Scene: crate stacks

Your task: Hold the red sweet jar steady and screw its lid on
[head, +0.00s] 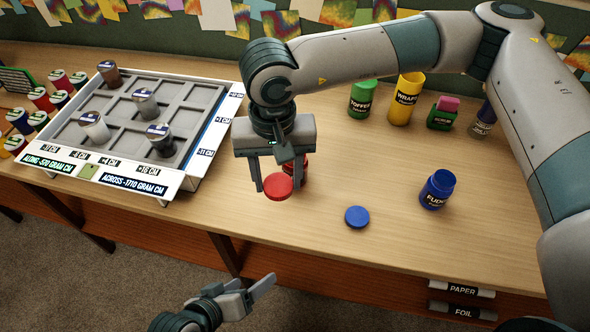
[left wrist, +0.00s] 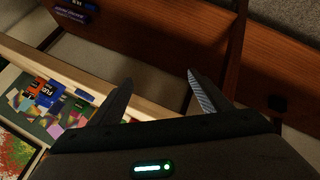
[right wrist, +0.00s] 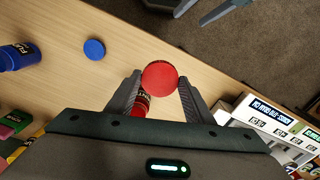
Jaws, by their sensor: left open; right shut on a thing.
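The red sweet jar (head: 296,172) stands on the bench, partly hidden behind my right gripper's fingers and the red lid. It also shows in part in the right wrist view (right wrist: 141,106). The red lid (head: 278,187) is a flat disc between the fingertips of my right gripper (head: 280,178). That gripper is shut on it and holds it in front of the jar, apart from the bench. The lid shows clearly in the right wrist view (right wrist: 160,75). My left gripper (head: 262,288) is open and empty, in front of the bench, away from the jar.
A blue lid (head: 357,217) and a blue fudge jar (head: 437,190) are to the right. A green toffee jar (head: 362,98) and a yellow jar (head: 405,98) stand behind. A grey gridded tray (head: 172,93) with several weights fills the left. Drawers front the bench.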

